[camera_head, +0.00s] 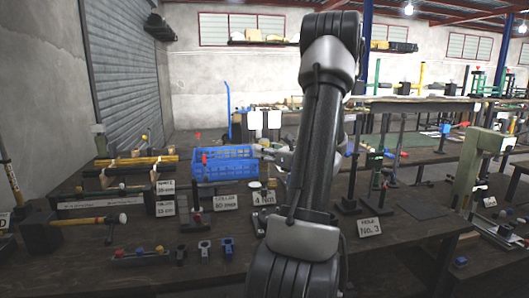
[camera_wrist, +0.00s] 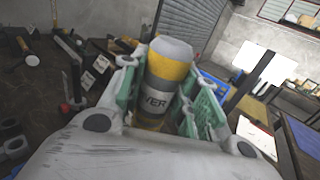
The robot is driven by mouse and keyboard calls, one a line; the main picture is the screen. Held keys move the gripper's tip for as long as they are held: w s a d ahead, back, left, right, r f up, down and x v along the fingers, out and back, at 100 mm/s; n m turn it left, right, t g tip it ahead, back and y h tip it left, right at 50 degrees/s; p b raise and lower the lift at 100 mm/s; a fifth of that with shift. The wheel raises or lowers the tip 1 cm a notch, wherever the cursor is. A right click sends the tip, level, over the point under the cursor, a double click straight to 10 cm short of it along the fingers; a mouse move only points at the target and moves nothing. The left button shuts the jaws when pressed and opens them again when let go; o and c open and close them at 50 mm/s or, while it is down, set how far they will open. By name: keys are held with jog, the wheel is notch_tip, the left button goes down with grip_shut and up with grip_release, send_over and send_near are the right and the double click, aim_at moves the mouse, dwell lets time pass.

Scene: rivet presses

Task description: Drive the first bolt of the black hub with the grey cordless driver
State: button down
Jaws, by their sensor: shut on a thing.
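In the wrist view my gripper (camera_wrist: 163,78) has its green-padded fingers shut around a yellow and grey cylinder (camera_wrist: 168,70). The cylinder has a pale rounded top and a white label whose visible letters end in "VER". I cannot tell from this alone whether it is the grey cordless driver. In the head view my arm runs up the middle and hides most of the gripper and what it holds. I cannot make out the black hub or its bolts with certainty in either view.
A blue crate (camera_head: 222,174) stands on the dark bench (camera_head: 150,225) left of my arm. A red-topped upright tool (camera_head: 197,205) and small black, grey and blue clamps (camera_head: 204,250) are in front. A pale green press (camera_head: 480,165) stands at right, with a "No. 3" sign (camera_head: 369,227) nearer.

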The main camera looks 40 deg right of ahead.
aim_at(264, 169)
jog(key=shift+f, duration=3.7)
dwell(1.2)
jog(key=shift+r, duration=0.1)
dwell(0.9)
jog(key=shift+r, duration=2.45)
jog(key=shift+s, duration=0.1)
